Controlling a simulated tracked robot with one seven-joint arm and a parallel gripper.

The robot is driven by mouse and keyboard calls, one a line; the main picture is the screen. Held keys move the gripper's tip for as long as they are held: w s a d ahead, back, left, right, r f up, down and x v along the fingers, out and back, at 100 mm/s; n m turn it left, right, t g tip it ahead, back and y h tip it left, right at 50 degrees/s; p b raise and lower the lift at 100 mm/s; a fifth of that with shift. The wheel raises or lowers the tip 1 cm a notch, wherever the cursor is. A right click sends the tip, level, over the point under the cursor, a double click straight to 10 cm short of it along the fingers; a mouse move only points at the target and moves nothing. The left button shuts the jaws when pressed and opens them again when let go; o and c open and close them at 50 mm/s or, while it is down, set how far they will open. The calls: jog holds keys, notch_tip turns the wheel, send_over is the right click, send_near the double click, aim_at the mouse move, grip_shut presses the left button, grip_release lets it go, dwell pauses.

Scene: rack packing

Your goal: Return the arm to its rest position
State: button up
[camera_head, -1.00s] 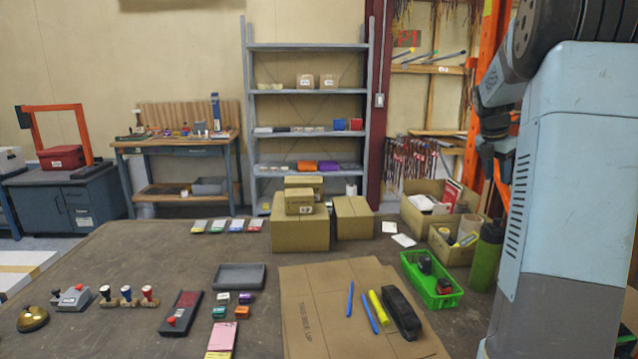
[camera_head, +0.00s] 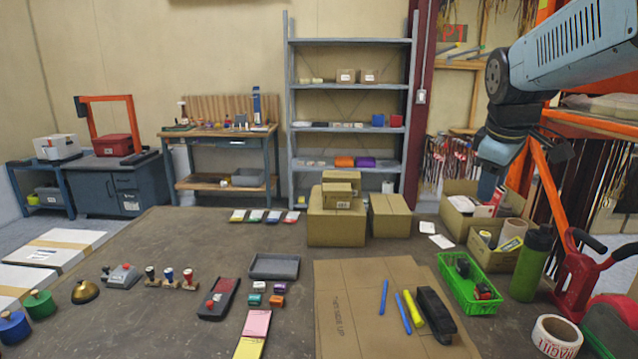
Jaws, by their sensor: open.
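My arm reaches in from the upper right of the head view, its light-blue link running level toward the middle. Its dark wrist bends down from the end of that link. My gripper (camera_head: 490,186) hangs below the wrist, small and partly lost against the boxes behind. It is open, and I see nothing held in it. It is over the right part of the table (camera_head: 190,235), in line with the open cardboard boxes (camera_head: 456,222). I cannot tell its exact height above them.
A green bottle (camera_head: 531,262), a green basket (camera_head: 466,295) and a tape roll (camera_head: 556,338) stand at the right. Closed boxes (camera_head: 336,228) stand at the back. A flat cardboard sheet (camera_head: 350,320) bears pens and a dark case. An orange rack (camera_head: 600,125) is behind my arm.

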jog(key=s+a+f+m, duration=0.1)
jog(key=s+a+m, duration=0.1)
jog(key=s+a, duration=0.1)
jog(key=s+a+f+m+t+y, duration=0.1)
jog(key=s+a+f+m, duration=0.1)
jog(key=s, duration=0.4)
jog(key=s+a+f+m+y, duration=0.1)
jog(key=s+a+f+m, duration=0.1)
jog(key=s+a+m, duration=0.2)
jog(key=shift+s+f, duration=0.25)
